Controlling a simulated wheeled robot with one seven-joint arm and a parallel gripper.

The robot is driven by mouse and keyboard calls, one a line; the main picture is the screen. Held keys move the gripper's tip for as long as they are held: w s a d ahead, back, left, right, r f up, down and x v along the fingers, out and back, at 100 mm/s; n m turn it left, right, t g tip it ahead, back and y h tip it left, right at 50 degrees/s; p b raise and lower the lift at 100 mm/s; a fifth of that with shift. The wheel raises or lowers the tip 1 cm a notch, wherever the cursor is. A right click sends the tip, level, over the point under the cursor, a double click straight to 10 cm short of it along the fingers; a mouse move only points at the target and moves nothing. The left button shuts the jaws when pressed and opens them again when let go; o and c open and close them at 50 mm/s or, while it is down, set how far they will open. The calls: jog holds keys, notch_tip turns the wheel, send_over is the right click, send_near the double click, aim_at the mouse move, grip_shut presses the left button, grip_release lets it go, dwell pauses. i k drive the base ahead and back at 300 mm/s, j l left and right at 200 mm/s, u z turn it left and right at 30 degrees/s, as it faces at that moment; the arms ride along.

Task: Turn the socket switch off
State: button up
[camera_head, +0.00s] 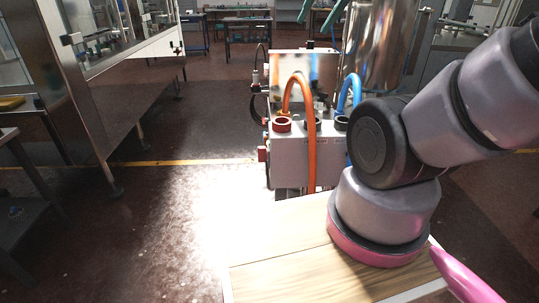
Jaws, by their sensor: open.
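No part I can clearly tell as the socket switch shows. A grey machine block (292,160) stands just beyond the wooden surface, with a red round fitting (282,124) and dark fittings on top. A small red part (262,154) sticks out at its left side; I cannot tell whether it is a switch. My arm (425,130) comes in from the upper right and covers part of the machine's right side. My gripper is not in view.
An orange hose (311,135) and a blue hose (355,88) loop over the machine. A wooden surface (285,260) lies in front. A steel tank (378,45) stands behind. A metal-and-glass cabinet (125,80) is at the left. Open floor (165,215) lies between.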

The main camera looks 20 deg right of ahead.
aim_at(262, 150)
jog(key=i+j+z, duration=0.4)
jog(key=j, duration=0.4)
jog(key=i, duration=0.3)
jog(key=j, duration=0.45)
jog(key=i+j, duration=0.1)
jog(key=j, duration=0.3)
jog(key=z, duration=0.05)
